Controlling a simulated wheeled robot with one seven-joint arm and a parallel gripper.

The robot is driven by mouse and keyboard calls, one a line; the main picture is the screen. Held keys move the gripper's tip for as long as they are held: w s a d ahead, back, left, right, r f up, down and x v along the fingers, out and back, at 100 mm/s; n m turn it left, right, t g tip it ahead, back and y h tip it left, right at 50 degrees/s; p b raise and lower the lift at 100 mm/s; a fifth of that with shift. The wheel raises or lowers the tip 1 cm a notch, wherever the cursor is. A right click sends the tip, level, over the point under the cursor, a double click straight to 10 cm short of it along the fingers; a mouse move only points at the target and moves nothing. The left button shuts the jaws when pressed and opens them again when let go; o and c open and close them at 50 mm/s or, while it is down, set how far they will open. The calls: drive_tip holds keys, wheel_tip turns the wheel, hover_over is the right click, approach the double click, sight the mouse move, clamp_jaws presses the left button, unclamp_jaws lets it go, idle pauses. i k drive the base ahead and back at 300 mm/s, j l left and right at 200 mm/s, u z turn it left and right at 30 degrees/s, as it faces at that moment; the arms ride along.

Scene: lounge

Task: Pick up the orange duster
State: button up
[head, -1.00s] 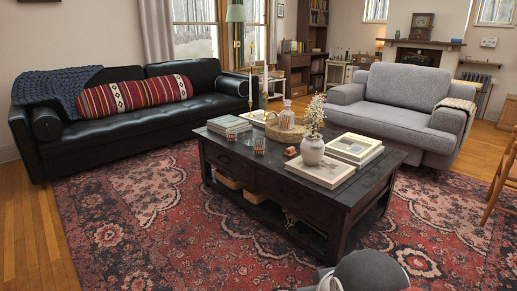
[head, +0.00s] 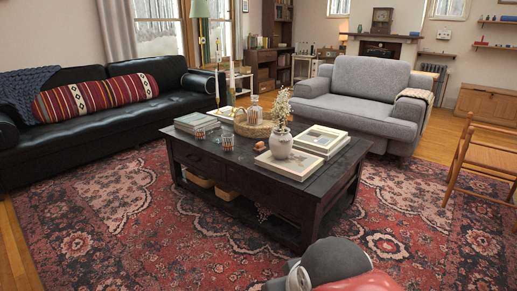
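I cannot make out an orange duster for certain in the head view. A small reddish-brown item (head: 260,147) lies on the dark coffee table (head: 225,172), left of the white vase, but it is too small to identify. Grey and red parts of my own arm show at the bottom edge, right of centre. My gripper's fingers are not in view.
A black sofa (head: 110,120) stands left, a grey armchair (head: 355,100) behind, a wooden chair (head: 470,165) right. Open patterned rug (head: 420,235) lies right of the table.

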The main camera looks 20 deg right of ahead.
sight(260, 146)
drive_tip(key=i+z, duration=0.1)
drive_tip(key=i, duration=0.85)
drive_tip(key=i+z, duration=0.1)
drive_tip(key=i, duration=0.8)
drive_tip(key=i+j+z, duration=0.15)
drive_tip(key=i, duration=0.8)
